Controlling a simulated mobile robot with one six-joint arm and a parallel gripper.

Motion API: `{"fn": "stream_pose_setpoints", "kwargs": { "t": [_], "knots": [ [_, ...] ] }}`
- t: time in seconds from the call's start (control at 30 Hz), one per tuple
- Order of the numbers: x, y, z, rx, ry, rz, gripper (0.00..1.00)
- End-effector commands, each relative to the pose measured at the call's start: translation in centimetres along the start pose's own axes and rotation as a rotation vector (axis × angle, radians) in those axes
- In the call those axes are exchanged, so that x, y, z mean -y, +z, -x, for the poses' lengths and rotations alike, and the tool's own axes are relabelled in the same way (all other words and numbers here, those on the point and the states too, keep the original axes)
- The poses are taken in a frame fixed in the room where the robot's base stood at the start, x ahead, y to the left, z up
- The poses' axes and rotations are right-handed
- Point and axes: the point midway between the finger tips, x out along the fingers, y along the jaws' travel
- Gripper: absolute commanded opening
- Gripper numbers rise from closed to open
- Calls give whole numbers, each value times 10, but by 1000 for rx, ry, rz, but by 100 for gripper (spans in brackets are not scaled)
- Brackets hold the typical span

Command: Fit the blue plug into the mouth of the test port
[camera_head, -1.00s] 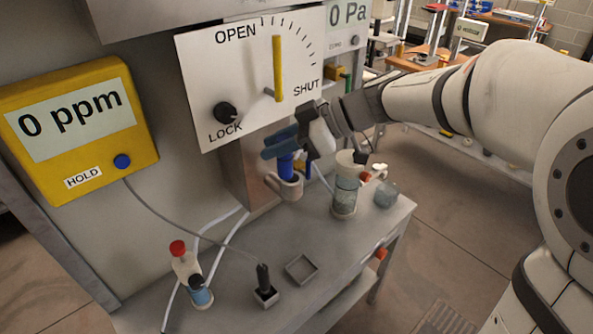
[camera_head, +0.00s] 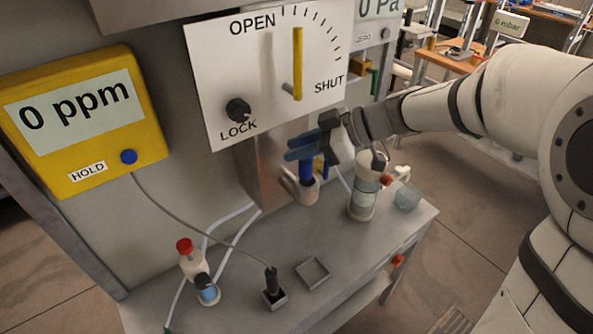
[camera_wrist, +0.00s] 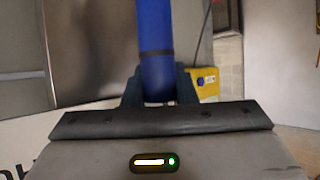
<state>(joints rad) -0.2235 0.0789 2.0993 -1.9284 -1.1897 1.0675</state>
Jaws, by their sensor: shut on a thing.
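My gripper (camera_head: 306,150) has dark blue fingers and is at the front of the metal cabinet, below the dial panel. It is shut on the blue plug (camera_head: 306,170), which hangs roughly upright below the fingers. In the wrist view the blue plug (camera_wrist: 155,45) stands between the fingers (camera_wrist: 158,88). The plug's lower end overlaps a pale, cup-like piece (camera_head: 308,192) in the head view. I cannot tell whether the plug is inside it, above it or in front of it. I cannot tell for sure which part is the test port; its mouth is not clearly visible.
A clear jar with a pale top (camera_head: 363,202) stands close right of the plug, with a glass beaker (camera_head: 407,198) beyond. A red-capped bottle (camera_head: 188,258), a dark probe in a holder (camera_head: 273,290) and an empty square tray (camera_head: 312,272) are nearer. Hoses cross the left.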

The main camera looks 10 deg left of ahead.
Motion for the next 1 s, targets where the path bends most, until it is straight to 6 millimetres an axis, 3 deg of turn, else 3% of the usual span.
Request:
{"fn": "stream_pose_setpoints", "kwargs": {
  "t": [0.4, 0.63, 0.67, 0.9, 1.0],
  "knots": [
    [0, 49, -24, 7, -1, -9, 0],
    [0, 54, -26, 10, -1, -8, 0],
    [1, 54, -26, 10, -1, -9, 26],
    [0, 53, -26, 8, 0, -8, 46],
    [0, 52, -26, 7, 1, -7, 47]
  ]
}}
